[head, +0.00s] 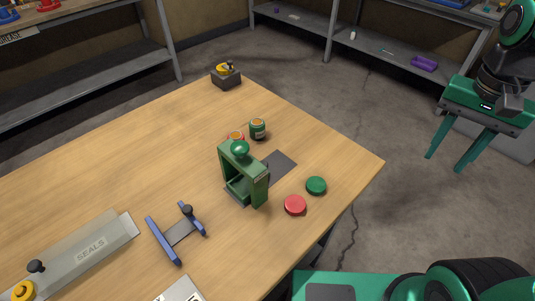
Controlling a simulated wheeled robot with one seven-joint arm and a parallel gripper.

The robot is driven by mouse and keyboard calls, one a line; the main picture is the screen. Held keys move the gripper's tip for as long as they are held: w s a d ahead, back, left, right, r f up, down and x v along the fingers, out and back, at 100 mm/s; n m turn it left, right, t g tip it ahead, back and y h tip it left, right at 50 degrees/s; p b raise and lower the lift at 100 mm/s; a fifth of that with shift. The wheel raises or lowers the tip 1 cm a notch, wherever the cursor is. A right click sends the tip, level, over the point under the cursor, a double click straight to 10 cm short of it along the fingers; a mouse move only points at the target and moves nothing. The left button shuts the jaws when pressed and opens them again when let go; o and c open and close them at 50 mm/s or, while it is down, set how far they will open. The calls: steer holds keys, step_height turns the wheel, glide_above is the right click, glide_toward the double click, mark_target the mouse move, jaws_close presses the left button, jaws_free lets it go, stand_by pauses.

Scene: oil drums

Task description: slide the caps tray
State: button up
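No tray with a readable "caps" label shows. A grey tray marked SEALS (80,255) lies at the lower left of the wooden table, with a black knob on it. A pale grey plate (180,291) is cut off by the bottom edge, so I cannot tell whether it is the caps tray. A red cap (295,205) and a green cap (316,186) lie near the table's right edge. My gripper (446,163) is at the upper right, off the table over the floor. Its two green fingers are apart, pointing down, with nothing between them.
A green press (244,178) stands mid-table, with two small drums (258,129) behind it. A blue-railed piece (177,233) with a black knob lies between press and SEALS tray. A dark box (226,79) stands at the far corner. Shelves line the back. The table's left middle is clear.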

steer(key=w+a+r, duration=0.1)
steer(key=w+a, duration=0.4)
steer(key=a, duration=0.4)
steer(key=m, duration=0.1)
glide_above(264, 162)
step_height(264, 162, down, 10)
steer(key=shift+s+r, duration=0.1)
jaws_close()
